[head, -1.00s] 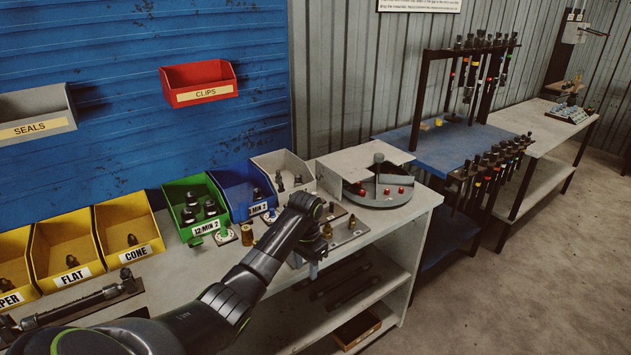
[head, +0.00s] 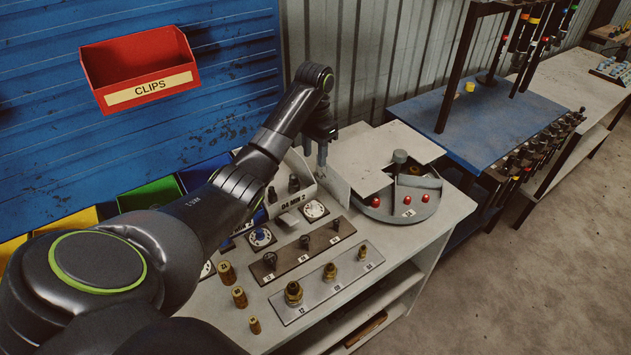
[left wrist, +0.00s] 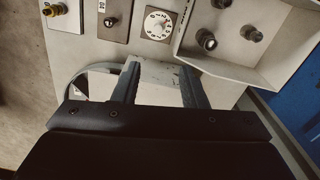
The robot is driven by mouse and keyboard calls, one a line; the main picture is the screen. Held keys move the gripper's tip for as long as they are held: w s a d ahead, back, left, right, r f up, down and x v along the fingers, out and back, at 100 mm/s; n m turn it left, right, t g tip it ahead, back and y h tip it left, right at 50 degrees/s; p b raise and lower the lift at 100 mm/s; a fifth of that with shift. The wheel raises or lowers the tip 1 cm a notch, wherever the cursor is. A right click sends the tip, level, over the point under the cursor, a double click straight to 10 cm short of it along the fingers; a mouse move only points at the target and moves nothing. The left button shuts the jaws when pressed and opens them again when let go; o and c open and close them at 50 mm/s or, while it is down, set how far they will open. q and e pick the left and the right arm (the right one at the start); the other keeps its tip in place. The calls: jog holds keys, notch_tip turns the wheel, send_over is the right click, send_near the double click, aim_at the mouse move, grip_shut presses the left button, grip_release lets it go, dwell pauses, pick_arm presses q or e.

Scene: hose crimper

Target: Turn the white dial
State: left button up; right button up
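The white dial (head: 315,210) is a round white disc with dark marks on a dark square plate, on the bench in front of the grey bin. In the left wrist view the dial (left wrist: 159,25) shows at the top, beyond the fingertips, with nothing touching it. My left gripper (head: 322,160) points down above the bench, behind the dial, between the grey bin and the round turntable. In the left wrist view its two fingers (left wrist: 160,78) are spread apart, with a pale surface showing between them. My right gripper is in neither view.
A blue-knobbed dial (head: 261,237) sits to the left of the white one. Racks with dark fittings (head: 306,242) and brass fittings (head: 330,272) lie in front. The grey bin (left wrist: 245,55) is close beside the gripper. The turntable (head: 405,212) with red knobs stands at right.

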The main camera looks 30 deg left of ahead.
pick_arm(q)
jog(key=b, duration=0.8)
send_over(314, 202)
notch_tip(314, 202, down, 9)
jog(key=shift+d+r, duration=0.1)
jog(key=shift+r, duration=0.1)
notch_tip(314, 202, down, 7)
jog(key=shift+r+p, duration=0.1)
jog(key=shift+p, duration=0.85)
jog(key=shift+f, duration=0.8)
jog(key=shift+c, duration=0.3)
grip_shut()
jog(key=shift+r, duration=0.1)
